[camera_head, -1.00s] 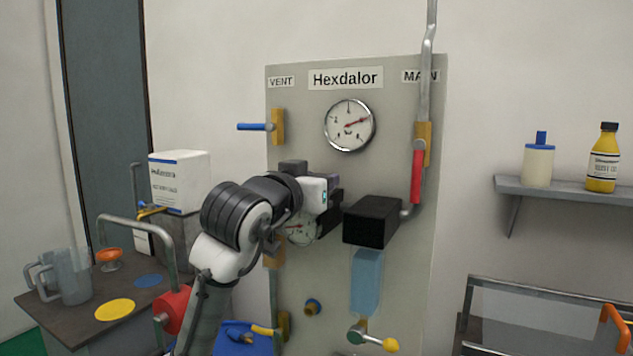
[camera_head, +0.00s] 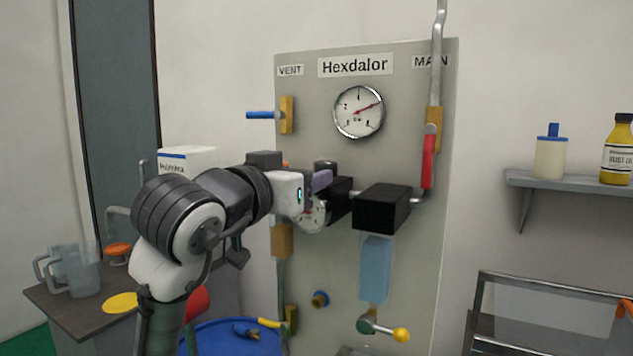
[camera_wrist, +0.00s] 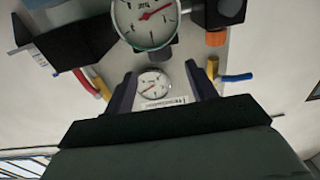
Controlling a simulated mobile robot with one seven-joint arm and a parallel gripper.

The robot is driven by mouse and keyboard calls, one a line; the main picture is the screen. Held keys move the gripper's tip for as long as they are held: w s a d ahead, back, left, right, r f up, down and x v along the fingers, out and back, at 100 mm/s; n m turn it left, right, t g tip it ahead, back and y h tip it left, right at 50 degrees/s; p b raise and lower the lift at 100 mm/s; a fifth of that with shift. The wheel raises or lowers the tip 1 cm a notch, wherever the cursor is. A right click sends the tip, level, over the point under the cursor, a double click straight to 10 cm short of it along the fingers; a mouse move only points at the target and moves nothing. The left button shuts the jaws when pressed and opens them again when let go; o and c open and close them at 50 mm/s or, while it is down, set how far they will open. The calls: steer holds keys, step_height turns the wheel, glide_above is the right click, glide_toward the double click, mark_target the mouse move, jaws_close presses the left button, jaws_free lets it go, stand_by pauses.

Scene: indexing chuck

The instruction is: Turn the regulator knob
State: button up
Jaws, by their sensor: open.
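In the wrist view an orange cap (camera_wrist: 215,38) on a black body (camera_wrist: 226,10) looks like the regulator knob, though no label confirms it. It lies above and right of my open fingers. In the head view my arm mostly hides that area. My gripper (camera_head: 322,181) is in front of the panel, beside the lower gauge (camera_head: 313,216), which it partly covers. In the wrist view my gripper (camera_wrist: 161,86) has its two dark fingers spread, with nothing between them but the distant upper gauge (camera_wrist: 153,85). The lower gauge (camera_wrist: 146,18) is close, beyond the fingertips.
Black boxes (camera_head: 382,208) jut from the panel (camera_head: 410,300) right of my gripper. A red handle (camera_head: 428,160) and pipe stand at its right edge, a blue handle (camera_head: 262,115) at upper left. A cart (camera_head: 70,310) with jugs is at the left.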

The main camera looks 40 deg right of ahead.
steer(key=v, duration=0.4)
steer(key=shift+s+a+b, duration=0.2)
steer(key=shift+a+b, duration=0.15)
steer(key=shift+b, duration=0.05)
